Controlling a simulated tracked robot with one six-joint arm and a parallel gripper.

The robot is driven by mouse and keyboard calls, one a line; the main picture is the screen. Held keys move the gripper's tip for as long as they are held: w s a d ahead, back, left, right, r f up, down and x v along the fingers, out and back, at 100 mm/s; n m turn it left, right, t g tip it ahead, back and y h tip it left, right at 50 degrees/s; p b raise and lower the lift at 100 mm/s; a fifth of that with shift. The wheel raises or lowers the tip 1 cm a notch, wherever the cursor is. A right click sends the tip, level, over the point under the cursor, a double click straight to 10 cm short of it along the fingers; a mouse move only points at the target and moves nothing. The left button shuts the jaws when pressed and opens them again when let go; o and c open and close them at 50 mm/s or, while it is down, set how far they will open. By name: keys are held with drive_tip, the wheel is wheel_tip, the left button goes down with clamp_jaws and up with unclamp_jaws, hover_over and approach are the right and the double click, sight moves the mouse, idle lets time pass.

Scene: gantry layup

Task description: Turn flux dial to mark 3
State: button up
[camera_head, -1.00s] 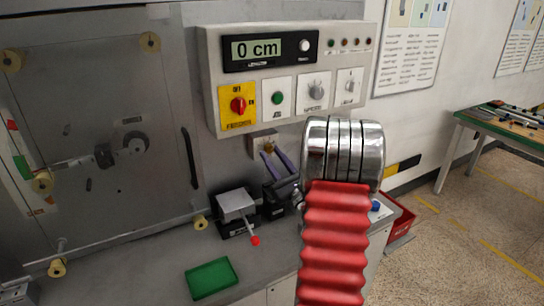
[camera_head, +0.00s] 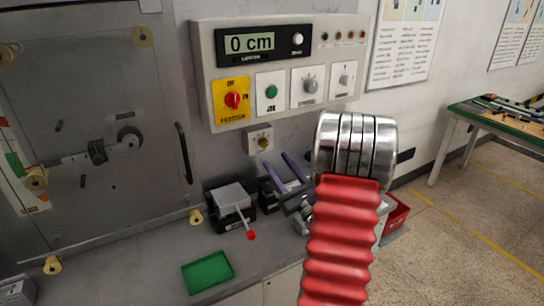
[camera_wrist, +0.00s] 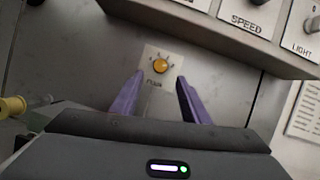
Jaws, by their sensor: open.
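The flux dial (camera_wrist: 160,66) is a small orange-yellow knob on a pale square plate with marks around it and the word FLUX below. The mark figures are too small to read. In the head view the dial (camera_head: 263,142) sits on the wall under the control panel and is fully visible. My gripper (camera_wrist: 160,76) is open, with two purple fingers standing left and right of the plate's lower part in the wrist view. The fingers appear short of the knob, with nothing between them. In the head view my gripper (camera_head: 274,160) is just below and right of the dial plate.
The control panel (camera_head: 207,75) overhangs just above the dial, with a red switch (camera_head: 233,100), a green button (camera_head: 271,91) and grey knobs. A clamp-like fixture (camera_head: 232,196) with a red-tipped lever and a green tray (camera_head: 207,272) are on the bench below.

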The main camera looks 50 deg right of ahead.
drive_tip(key=v, duration=0.7)
drive_tip(key=shift+f, duration=0.1)
idle(0.4)
